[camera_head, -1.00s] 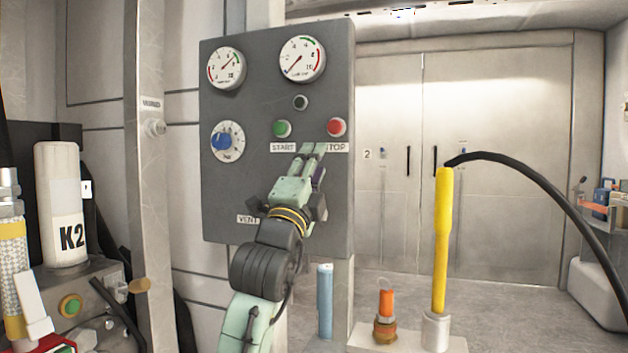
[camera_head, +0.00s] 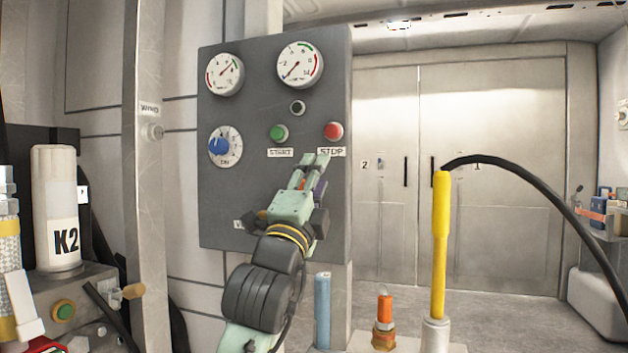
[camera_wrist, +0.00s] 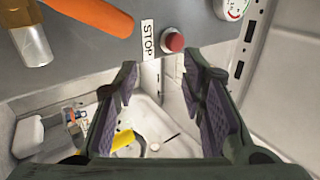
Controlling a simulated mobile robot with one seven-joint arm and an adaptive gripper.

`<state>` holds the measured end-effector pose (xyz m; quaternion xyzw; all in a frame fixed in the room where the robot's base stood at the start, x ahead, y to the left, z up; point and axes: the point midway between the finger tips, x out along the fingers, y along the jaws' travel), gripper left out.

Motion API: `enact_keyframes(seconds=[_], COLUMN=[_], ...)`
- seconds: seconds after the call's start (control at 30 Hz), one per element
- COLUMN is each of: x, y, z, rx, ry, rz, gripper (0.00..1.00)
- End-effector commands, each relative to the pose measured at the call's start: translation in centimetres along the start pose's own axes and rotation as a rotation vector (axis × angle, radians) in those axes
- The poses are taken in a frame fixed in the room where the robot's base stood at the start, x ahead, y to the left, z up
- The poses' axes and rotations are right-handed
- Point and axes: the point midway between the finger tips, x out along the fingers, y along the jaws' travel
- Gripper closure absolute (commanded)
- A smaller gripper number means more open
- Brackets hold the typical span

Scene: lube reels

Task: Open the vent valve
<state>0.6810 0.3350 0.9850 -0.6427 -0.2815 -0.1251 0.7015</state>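My gripper (camera_head: 313,161) is in front of the grey control panel, its fingers pointing up just below the STOP label (camera_head: 331,152). In the wrist view my gripper (camera_wrist: 160,75) is open, with nothing between its fingers. An orange handle (camera_wrist: 95,14) and a brass-and-silver fitting (camera_wrist: 27,45) show on the panel at the upper left of the wrist view, apart from the fingers.
The panel (camera_head: 225,110) bears two gauges, a blue knob (camera_head: 219,146), a green START button (camera_head: 279,133) and a red STOP button (camera_head: 333,131) close above my fingers. A yellow nozzle (camera_head: 440,240) with a black hose stands at the right. Open floor lies before the doors.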

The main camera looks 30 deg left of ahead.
Motion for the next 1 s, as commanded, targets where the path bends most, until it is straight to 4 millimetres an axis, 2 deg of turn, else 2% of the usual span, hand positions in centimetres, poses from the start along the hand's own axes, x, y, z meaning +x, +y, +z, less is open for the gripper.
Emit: enact_keyframes(seconds=[1.0], x=[-6.1], y=[-1.5], z=[-3.4], rx=[0.000], ry=[0.001], rz=[-0.001], gripper=[0.63])
